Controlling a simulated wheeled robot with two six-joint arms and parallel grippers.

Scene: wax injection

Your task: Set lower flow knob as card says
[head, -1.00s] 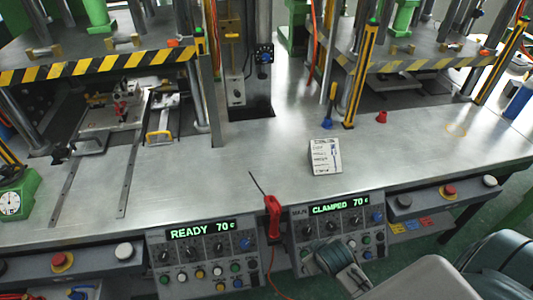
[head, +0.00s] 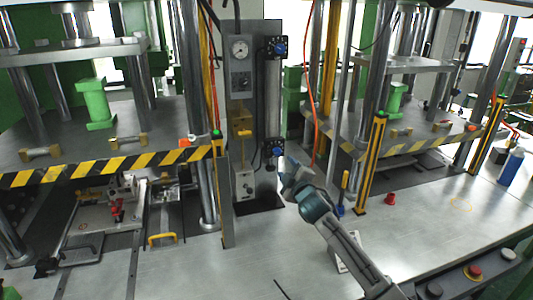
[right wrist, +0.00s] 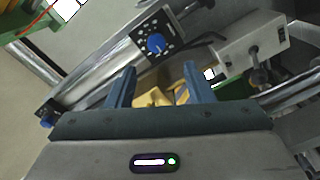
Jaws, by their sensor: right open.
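The lower flow knob (head: 276,149) is blue, on a dark dial plate low on the silver cylinder at the centre column; its setting is too small to read. It shows larger in the right wrist view (right wrist: 156,44), ahead of the fingers. The upper knob (head: 278,47) is a similar blue one. My right gripper (head: 289,174) is just below and right of the lower knob, apart from it. In the right wrist view its fingers (right wrist: 156,82) are spread with nothing between them. The white card (head: 343,262) on the table is mostly hidden by my right arm. My left gripper is out of view.
A grey box with a small lever (head: 244,185) stands left of the lower knob. A blue-handled tool (head: 342,190) and a red piece (head: 390,199) are to the right. Presses flank the column.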

